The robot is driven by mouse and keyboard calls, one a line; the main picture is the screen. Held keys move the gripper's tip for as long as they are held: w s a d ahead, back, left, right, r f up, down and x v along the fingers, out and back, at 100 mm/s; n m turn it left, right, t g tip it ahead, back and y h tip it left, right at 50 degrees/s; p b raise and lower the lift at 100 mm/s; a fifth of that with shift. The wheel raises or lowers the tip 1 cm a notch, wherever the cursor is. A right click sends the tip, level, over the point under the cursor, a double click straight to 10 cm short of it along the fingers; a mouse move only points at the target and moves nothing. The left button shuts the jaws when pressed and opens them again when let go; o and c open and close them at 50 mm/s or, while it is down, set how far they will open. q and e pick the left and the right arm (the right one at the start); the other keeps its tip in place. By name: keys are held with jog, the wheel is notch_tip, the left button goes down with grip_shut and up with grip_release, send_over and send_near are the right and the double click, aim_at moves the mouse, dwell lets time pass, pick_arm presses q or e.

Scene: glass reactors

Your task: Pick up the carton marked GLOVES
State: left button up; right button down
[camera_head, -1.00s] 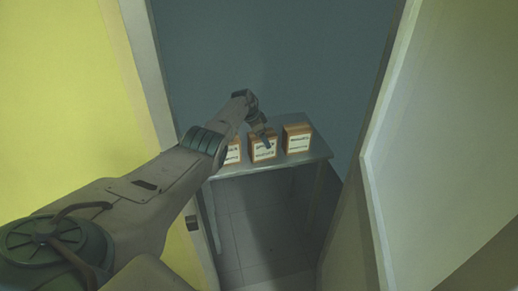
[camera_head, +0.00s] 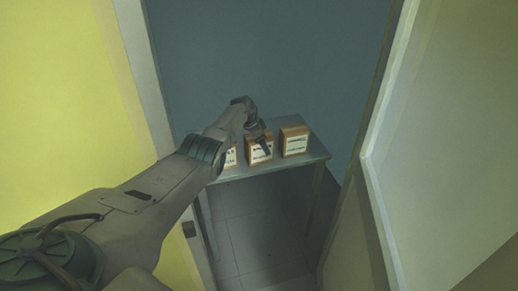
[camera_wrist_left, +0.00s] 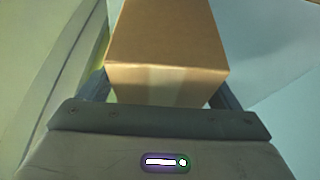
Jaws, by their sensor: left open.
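Three brown cartons with white labels stand in a row on a small table: a left carton (camera_head: 231,158) partly hidden by my arm, a middle carton (camera_head: 259,155) and a right carton (camera_head: 294,142). The label print is too small to read, so I cannot tell which is marked GLOVES. My left gripper (camera_head: 263,143) is at the middle carton, overlapping its top and front. In the left wrist view, a plain taped carton (camera_wrist_left: 165,60) lies between the open fingers of my left gripper (camera_wrist_left: 160,92). Contact with the fingers cannot be told. My right gripper is not in view.
The grey table (camera_head: 270,170) stands against a dark blue wall (camera_head: 270,60). A yellow panel (camera_head: 60,90) is at the left and a pale door-like panel (camera_head: 430,150) at the right, leaving a narrow gap with tiled floor (camera_head: 250,235).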

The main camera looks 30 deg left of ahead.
pick_arm(q)
jog(key=shift+f, duration=0.3)
jog(key=c, duration=1.2)
jog(key=shift+r, duration=0.1)
jog(key=shift+c, duration=0.2)
